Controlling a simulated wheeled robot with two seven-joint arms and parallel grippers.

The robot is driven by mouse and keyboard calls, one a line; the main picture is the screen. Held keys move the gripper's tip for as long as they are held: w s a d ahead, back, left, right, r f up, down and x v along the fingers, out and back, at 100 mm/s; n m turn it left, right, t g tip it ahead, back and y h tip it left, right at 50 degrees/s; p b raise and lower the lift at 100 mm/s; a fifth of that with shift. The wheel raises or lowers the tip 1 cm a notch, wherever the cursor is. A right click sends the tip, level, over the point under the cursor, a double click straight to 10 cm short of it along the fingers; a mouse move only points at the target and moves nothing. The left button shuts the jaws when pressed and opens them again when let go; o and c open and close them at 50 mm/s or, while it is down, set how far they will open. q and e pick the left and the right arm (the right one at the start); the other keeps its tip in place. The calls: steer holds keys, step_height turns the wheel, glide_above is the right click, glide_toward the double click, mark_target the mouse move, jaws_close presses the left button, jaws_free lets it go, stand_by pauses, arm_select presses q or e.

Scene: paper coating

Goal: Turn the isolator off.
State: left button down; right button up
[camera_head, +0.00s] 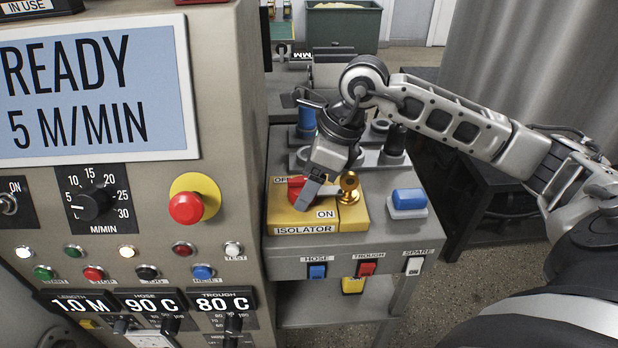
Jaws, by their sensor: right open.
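The isolator (283,215) is a yellow box on the grey side table, with OFF marked at its upper left, ON at its lower right and an ISOLATOR label on its front. Its red rotary handle (296,188) is partly hidden by my right gripper (307,197). The gripper reaches down from above with its fingertips at the handle. It is open, and I cannot tell whether the fingers touch the handle. Which mark the handle points to is hidden. A brass padlock-like part (349,187) sits on the isolator's right side, close to the gripper. My left gripper is not in view.
The control cabinet (225,120) with its READY display stands close on the left. A blue block (408,199) lies right of the isolator on the table. Blue, red and white switches (366,268) line the table's front. Bottles and dark cylinders (395,141) stand behind.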

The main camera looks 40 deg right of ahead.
steer(key=shift+c, duration=0.3)
steer(key=c, duration=1.3)
